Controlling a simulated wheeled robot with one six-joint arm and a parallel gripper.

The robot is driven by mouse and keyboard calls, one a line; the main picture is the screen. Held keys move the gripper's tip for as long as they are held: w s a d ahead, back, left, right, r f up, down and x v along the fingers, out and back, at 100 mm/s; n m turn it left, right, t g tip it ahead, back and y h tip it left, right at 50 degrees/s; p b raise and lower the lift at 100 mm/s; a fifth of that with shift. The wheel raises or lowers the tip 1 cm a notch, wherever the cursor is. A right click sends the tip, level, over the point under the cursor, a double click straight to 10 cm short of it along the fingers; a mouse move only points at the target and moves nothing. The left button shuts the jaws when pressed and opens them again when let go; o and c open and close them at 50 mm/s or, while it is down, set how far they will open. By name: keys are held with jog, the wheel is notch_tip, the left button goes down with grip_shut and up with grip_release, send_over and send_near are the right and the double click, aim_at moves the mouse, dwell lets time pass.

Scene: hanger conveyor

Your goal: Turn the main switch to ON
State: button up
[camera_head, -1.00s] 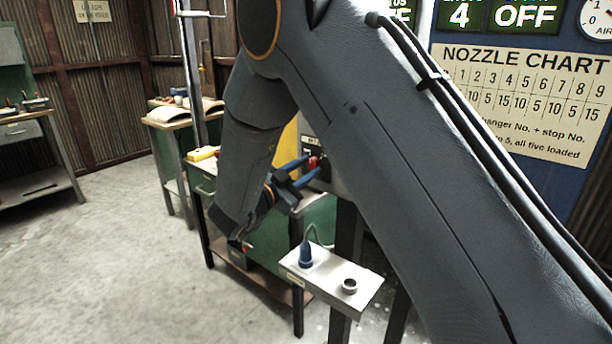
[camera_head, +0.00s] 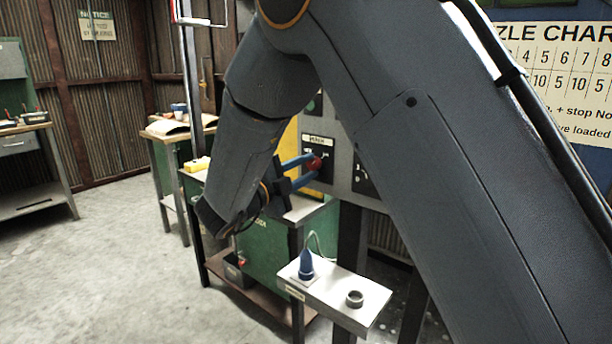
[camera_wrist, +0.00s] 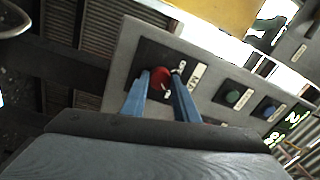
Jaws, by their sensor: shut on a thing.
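The main switch is a red knob (camera_head: 315,163) on a dark plate on the grey control panel (camera_head: 343,150). It also shows in the wrist view as a red knob (camera_wrist: 159,78) between the fingertips. My gripper (camera_head: 309,170) has blue fingers and is shut on the red knob; in the wrist view the fingers (camera_wrist: 161,85) lie on either side of it. A small white mark shows at the knob's edge in the wrist view. The plate's lettering is too small to read, so I cannot tell the switch setting.
A green button (camera_wrist: 233,97) and a blue button (camera_wrist: 269,107) sit along the same panel. A small shelf (camera_head: 330,297) with a blue-handled tool (camera_head: 306,265) and a metal ring (camera_head: 355,299) stands below my arm. The floor at left is clear.

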jog(key=shift+m, duration=0.4)
jog(key=o, duration=1.1)
jog(key=shift+c, duration=0.2)
jog(key=b+v, duration=0.1)
jog(key=v, duration=0.6)
jog(key=shift+s+a+b, duration=0.2)
jog(key=shift+s+b, duration=0.1)
jog(key=shift+s, duration=0.05)
jog(key=shift+s+f, duration=0.1)
